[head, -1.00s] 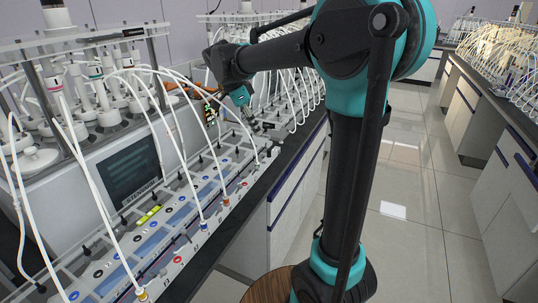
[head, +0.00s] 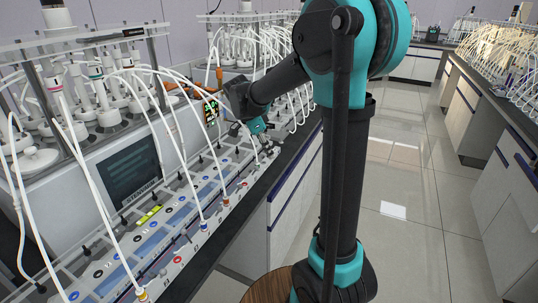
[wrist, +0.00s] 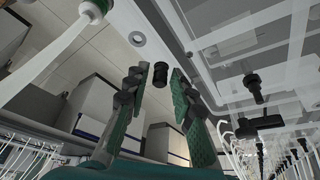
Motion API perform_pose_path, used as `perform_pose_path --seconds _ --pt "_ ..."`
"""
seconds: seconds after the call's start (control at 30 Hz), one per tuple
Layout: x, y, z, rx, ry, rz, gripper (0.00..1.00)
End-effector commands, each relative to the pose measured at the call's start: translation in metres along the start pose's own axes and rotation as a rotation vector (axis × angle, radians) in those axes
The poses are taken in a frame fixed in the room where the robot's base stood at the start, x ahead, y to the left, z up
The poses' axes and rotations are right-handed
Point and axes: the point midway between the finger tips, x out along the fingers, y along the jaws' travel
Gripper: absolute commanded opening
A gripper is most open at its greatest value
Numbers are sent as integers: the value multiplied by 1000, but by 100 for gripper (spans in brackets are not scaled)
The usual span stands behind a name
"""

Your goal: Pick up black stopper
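A small black stopper (wrist: 161,77) shows in the wrist view, against the underside of a pale grey strip. It appears between the two green-padded fingers of my gripper (wrist: 160,70), near their tips. The fingers are open, with a visible gap on both sides of the stopper. I cannot tell how far it is from them in depth. In the head view my gripper (head: 265,141) is low over the far end of the reactor's front rack. There the stopper is too small to make out beside the fingers.
The rack (head: 170,225) carries colored ports and several white tubes (head: 150,100) arching above it. A grey reactor unit with a dark screen (head: 132,172) stands behind. More black fittings (wrist: 253,86) are at right in the wrist view. The aisle floor (head: 410,215) is clear.

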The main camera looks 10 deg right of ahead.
Motion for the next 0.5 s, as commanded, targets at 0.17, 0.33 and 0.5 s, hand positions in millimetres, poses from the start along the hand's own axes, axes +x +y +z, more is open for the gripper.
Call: perform_pose_path --seconds 0.17,0.33,0.5 --pt "0 0 0 0 0 0 22" --pt "0 0 0 0 0 0 1" --pt "0 0 0 0 0 0 0"
